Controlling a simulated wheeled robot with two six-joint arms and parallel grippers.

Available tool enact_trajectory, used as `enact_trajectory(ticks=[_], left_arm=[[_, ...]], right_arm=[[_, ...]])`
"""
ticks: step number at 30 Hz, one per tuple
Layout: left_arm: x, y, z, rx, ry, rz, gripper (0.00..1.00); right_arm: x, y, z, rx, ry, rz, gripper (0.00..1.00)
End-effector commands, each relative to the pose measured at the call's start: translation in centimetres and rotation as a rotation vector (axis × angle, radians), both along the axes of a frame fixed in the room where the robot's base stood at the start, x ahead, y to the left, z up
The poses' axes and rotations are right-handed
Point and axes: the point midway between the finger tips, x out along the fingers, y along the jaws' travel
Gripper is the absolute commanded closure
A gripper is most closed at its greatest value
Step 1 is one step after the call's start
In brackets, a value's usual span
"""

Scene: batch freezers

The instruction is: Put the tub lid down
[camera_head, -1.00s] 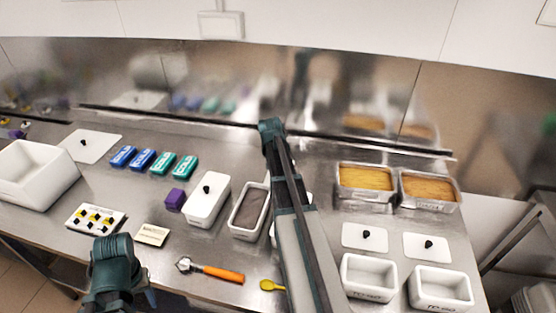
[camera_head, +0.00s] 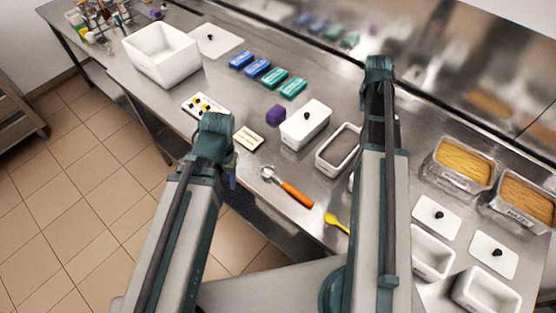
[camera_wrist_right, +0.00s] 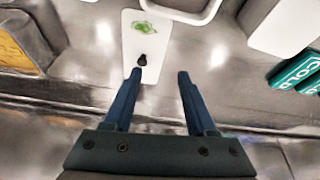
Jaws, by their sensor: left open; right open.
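In the right wrist view a white tub lid (camera_wrist_right: 146,38) with a green mark and a black knob lies flat on the steel counter. The fingers of my right gripper (camera_wrist_right: 160,74) are apart and empty; the left-hand fingertip appears close to the knob. In the head view my right arm covers this lid and hides the right fingers. My left gripper (camera_head: 231,178) is open near the counter's front edge, mostly hidden behind its wrist. Other lids lie at the back left (camera_head: 215,40) and at the right (camera_head: 437,215), (camera_head: 494,252). A lidded white tub (camera_head: 303,129) stands mid-counter.
An open tub with dark contents (camera_head: 339,148) stands just left of my right arm. Yellow-filled pans (camera_head: 462,162) stand at the right. An orange-handled scoop (camera_head: 290,190) and yellow spoon (camera_head: 337,222) lie near the front edge. Blue and teal boxes (camera_head: 267,73) line the back.

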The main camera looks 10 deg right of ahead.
Motion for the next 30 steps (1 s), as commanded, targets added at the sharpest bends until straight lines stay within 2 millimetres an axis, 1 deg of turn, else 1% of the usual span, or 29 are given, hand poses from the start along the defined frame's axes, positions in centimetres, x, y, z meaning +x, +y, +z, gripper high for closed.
enact_trajectory(ticks=[1,2,3,4,5,6,8,9,11,12,14,15,18,21,25,27,30], left_arm=[[0.0,0.0,0.0,0.000,0.000,0.000,0.50],[0.0,0.0,0.0,0.000,0.000,0.000,0.50],[0.0,0.0,0.0,0.000,0.000,0.000,0.50],[0.0,0.0,0.0,0.000,0.000,0.000,0.50],[0.0,0.0,0.0,0.000,0.000,0.000,0.50],[0.0,0.0,0.0,0.000,0.000,0.000,0.50],[0.0,0.0,0.0,0.000,0.000,0.000,0.50],[0.0,0.0,0.0,0.000,0.000,0.000,0.50],[0.0,0.0,0.0,0.000,0.000,0.000,0.50],[0.0,0.0,0.0,0.000,0.000,0.000,0.50],[0.0,0.0,0.0,0.000,0.000,0.000,0.50],[0.0,0.0,0.0,0.000,0.000,0.000,0.50],[0.0,0.0,0.0,0.000,0.000,0.000,0.50],[0.0,0.0,0.0,0.000,0.000,0.000,0.50],[0.0,0.0,0.0,0.000,0.000,0.000,0.50],[0.0,0.0,0.0,0.000,0.000,0.000,0.50],[0.0,0.0,0.0,0.000,0.000,0.000,0.50]], right_arm=[[-0.4,3.5,-0.1,0.006,0.023,0.066,0.43],[-0.5,5.4,-0.2,0.010,0.038,0.105,0.43],[-0.8,8.0,-0.4,0.015,0.060,0.162,0.43],[-1.1,10.0,-0.4,0.019,0.076,0.204,0.43],[-1.5,11.9,-0.5,0.022,0.094,0.248,0.43],[-2.1,14.3,-0.6,0.026,0.116,0.304,0.43],[-3.2,17.8,-0.8,0.030,0.150,0.390,0.43],[-4.0,20.1,-0.9,0.032,0.173,0.445,0.43],[-5.4,23.3,-1.0,0.034,0.208,0.531,0.43],[-6.5,25.3,-1.0,0.035,0.231,0.588,0.43],[-8.2,28.2,-1.1,0.036,0.265,0.673,0.43],[-9.4,30.0,-1.2,0.036,0.288,0.728,0.43],[-12.4,33.7,-1.2,0.035,0.340,0.854,0.43],[-14.9,36.3,-1.2,0.032,0.383,0.958,0.43],[-17.2,38.3,-1.2,0.029,0.422,1.047,0.43],[-17.9,38.9,-1.2,0.027,0.434,1.073,0.43],[-18.3,39.3,-1.2,0.027,0.443,1.092,0.43]])
